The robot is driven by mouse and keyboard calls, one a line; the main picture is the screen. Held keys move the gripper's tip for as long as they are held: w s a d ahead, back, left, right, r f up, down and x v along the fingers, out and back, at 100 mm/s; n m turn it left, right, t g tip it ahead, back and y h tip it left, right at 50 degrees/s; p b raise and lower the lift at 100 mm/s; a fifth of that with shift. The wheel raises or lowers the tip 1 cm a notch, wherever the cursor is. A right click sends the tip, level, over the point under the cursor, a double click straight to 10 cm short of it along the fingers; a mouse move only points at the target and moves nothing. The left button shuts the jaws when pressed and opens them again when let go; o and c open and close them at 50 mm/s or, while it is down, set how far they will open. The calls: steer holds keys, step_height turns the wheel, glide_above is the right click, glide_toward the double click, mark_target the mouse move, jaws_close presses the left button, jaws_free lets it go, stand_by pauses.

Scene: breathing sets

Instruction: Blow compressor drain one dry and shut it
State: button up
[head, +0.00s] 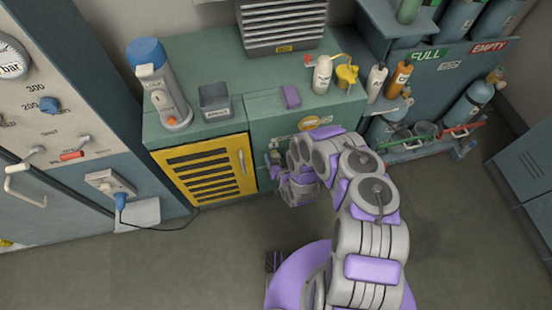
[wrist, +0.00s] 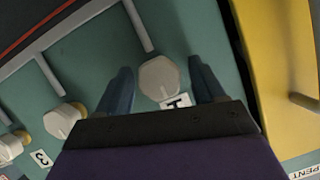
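In the wrist view a pale grey drain knob (wrist: 160,78) sits on the green panel, with a pipe running up from it. A white label (wrist: 176,102), seemingly marked 1, is beside it and partly covered by my gripper. My gripper (wrist: 162,82) is open, its two blue fingers on either side of this knob with a visible gap at each side. In the head view my gripper (head: 274,160) is at the green cabinet front, just right of the yellow louvred door. My arm hides most of the drains there.
In the wrist view, another knob (wrist: 63,120) and a third (wrist: 10,148) lie left, and the yellow door (wrist: 275,70) with its handle lies close right. The green cabinet top (head: 235,130) holds a grey bin (head: 215,103), a purple block (head: 291,97) and bottles. Open floor lies in front.

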steer(key=c, duration=0.8)
steer(key=shift+c, duration=0.2)
steer(key=shift+a+r+n+p, duration=0.1)
steer(key=shift+n+p, duration=0.2)
steer(key=shift+a+r+n+t+h+p, duration=0.1)
steer(key=shift+n+t+h+p, duration=0.2)
steer(key=shift+n+h+p, duration=0.55)
steer(key=n+h+p, duration=0.1)
steer(key=n+h, duration=0.1)
steer(key=n, duration=0.1)
steer(key=shift+t+p, duration=0.3)
steer(key=shift+t, duration=0.1)
steer(key=n, duration=0.1)
steer(key=n+h+b, duration=0.1)
steer(key=shift+s+a+f+n+t, duration=0.1)
steer(key=shift+a+f+n+t, duration=0.05)
steer(key=shift+f+n+t, duration=0.25)
steer(key=shift+n+t+h+b, duration=0.6)
steer(key=shift+n+h+b, duration=0.15)
steer(key=shift+n+b, duration=0.5)
steer(key=shift+n, duration=0.3)
